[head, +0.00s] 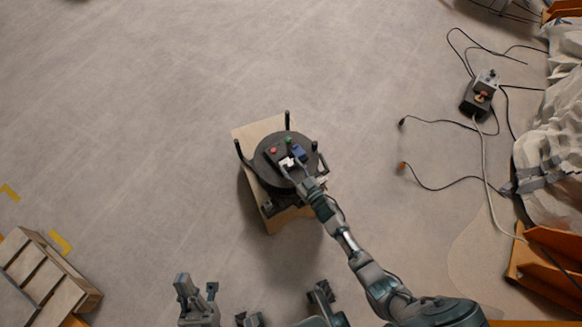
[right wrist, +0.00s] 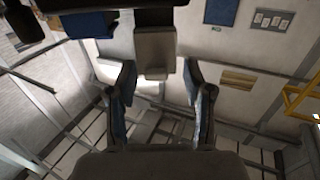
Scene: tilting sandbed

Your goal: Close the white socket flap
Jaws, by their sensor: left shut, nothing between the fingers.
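The white socket (head: 287,162) sits on the round black top (head: 264,164) of a wooden stand in the head view. It shows in the right wrist view as a pale block with a flap (right wrist: 155,50) sticking out from a dark panel. My right gripper (head: 292,172) is at the white socket. In the right wrist view my right gripper (right wrist: 160,85) is open, its fingers on either side of and beyond the flap's lower end, with nothing gripped. The flap's exact angle cannot be told. My left gripper (head: 197,288) is shut and empty, far from the stand at the lower left.
A blue socket (head: 299,152), a red button (head: 273,150) and a green button (head: 289,140) are close to the white socket. Black posts (head: 287,120) rise around the top.

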